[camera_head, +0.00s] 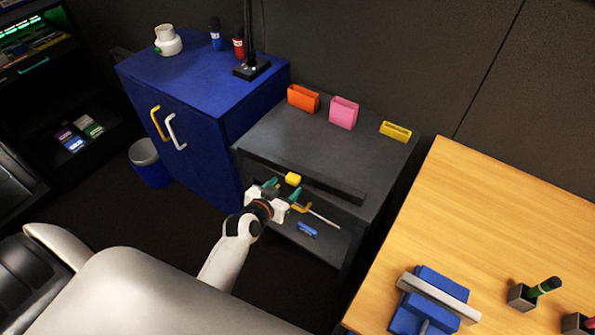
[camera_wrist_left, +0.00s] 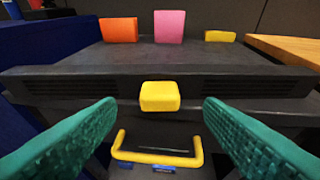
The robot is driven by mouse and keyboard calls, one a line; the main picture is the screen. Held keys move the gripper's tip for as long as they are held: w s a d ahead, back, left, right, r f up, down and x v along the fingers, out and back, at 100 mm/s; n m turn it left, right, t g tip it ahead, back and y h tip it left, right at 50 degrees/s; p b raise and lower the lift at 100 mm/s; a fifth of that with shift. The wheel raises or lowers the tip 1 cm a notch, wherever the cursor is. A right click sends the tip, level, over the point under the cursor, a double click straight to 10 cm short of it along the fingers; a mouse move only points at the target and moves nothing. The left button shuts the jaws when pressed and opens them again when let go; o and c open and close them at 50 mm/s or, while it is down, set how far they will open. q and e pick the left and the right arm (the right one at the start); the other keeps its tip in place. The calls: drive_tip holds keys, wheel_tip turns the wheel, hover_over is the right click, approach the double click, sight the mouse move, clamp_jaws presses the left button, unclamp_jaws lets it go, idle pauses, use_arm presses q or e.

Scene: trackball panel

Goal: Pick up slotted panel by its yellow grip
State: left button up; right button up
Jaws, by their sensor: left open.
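The slotted panel (camera_wrist_left: 70,87) is a dark slab with vent slots, lying at the front of the grey cabinet top; it also shows in the head view (camera_head: 335,187). Its yellow grip (camera_wrist_left: 160,96), a small block, sticks out from the middle of its front edge and shows in the head view (camera_head: 293,179). My left gripper (camera_head: 284,192) is open in front of the grip. In the left wrist view its two green fingers (camera_wrist_left: 160,130) stand wide on either side, the grip a little beyond and above the tips, untouched. My right gripper is out of view.
A yellow handle (camera_wrist_left: 158,158) sits below the grip, close to the fingers. Orange (camera_head: 303,98), pink (camera_head: 344,112) and yellow (camera_head: 395,131) holders stand at the cabinet's back. A blue cabinet (camera_head: 190,115) is left, a wooden table (camera_head: 480,220) right.

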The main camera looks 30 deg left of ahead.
sight(290, 181)
use_arm(q)
drive_tip(key=x, duration=0.3)
drive_tip(key=shift+w+f, duration=0.2)
drive_tip(key=shift+w, duration=0.05)
drive_tip(key=shift+s, duration=0.1)
drive_tip(key=shift+r, duration=0.1)
drive_tip(key=c, duration=1.3)
